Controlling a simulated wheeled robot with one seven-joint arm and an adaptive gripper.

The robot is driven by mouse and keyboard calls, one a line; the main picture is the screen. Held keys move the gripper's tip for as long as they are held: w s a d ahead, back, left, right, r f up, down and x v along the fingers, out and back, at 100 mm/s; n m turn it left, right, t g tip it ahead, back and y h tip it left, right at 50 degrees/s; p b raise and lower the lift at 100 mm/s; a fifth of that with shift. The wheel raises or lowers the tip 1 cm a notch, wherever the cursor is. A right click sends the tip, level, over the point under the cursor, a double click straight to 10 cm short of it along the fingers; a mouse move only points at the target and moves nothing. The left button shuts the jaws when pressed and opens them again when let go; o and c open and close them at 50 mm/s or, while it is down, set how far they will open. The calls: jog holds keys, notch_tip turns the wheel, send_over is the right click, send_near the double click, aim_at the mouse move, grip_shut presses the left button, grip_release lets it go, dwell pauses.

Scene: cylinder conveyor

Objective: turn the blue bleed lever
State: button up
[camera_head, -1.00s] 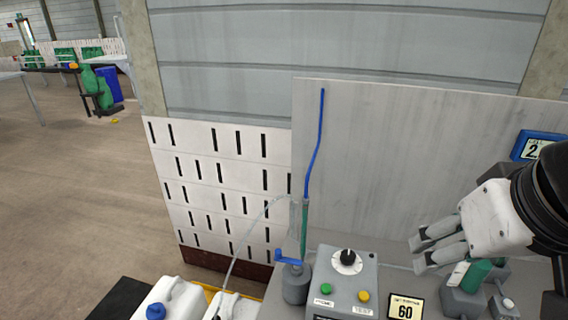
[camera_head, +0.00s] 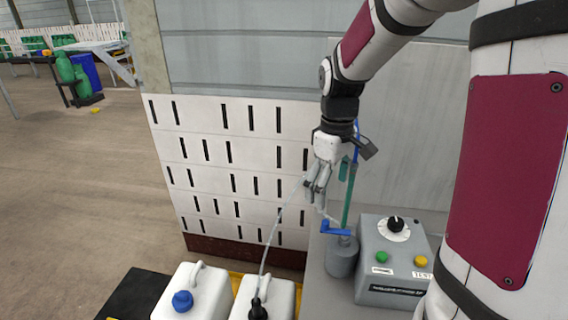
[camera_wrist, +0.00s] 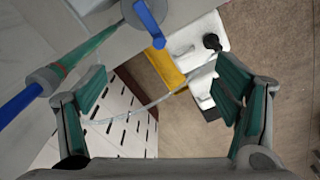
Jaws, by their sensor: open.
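The blue bleed lever (camera_head: 338,228) sticks out to the left from the top of a grey cylinder (camera_head: 342,262) in the head view. In the wrist view the lever (camera_wrist: 149,24) is at the top middle, over the cylinder's round end. My gripper (camera_head: 317,192) hangs fingers down, above and slightly left of the lever, apart from it. In the wrist view my gripper (camera_wrist: 165,85) has its green-padded fingers spread wide with nothing held. The lever lies outside the space between the pads.
A green tube (camera_head: 347,205) rises from the cylinder close beside my gripper. A thin clear hose (camera_head: 272,232) arcs down to a white jug (camera_head: 281,290); another jug (camera_head: 205,300) stands left. A grey control box (camera_head: 385,292) is at right. The slotted wall (camera_head: 215,180) is behind.

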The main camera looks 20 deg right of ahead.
aim_at(326, 222)
jog(key=shift+w+f+b, duration=0.15)
jog(key=shift+f+b, duration=0.35)
jog(key=shift+f, duration=0.35)
jog(key=shift+d+f+b, duration=0.1)
jog(key=shift+f+b, duration=2.4)
jog(key=shift+f, duration=2.3)
grip_shut()
jog(key=shift+s, duration=0.2)
jog(key=c, duration=1.9)
grip_release()
jog(key=shift+f, duration=0.1)
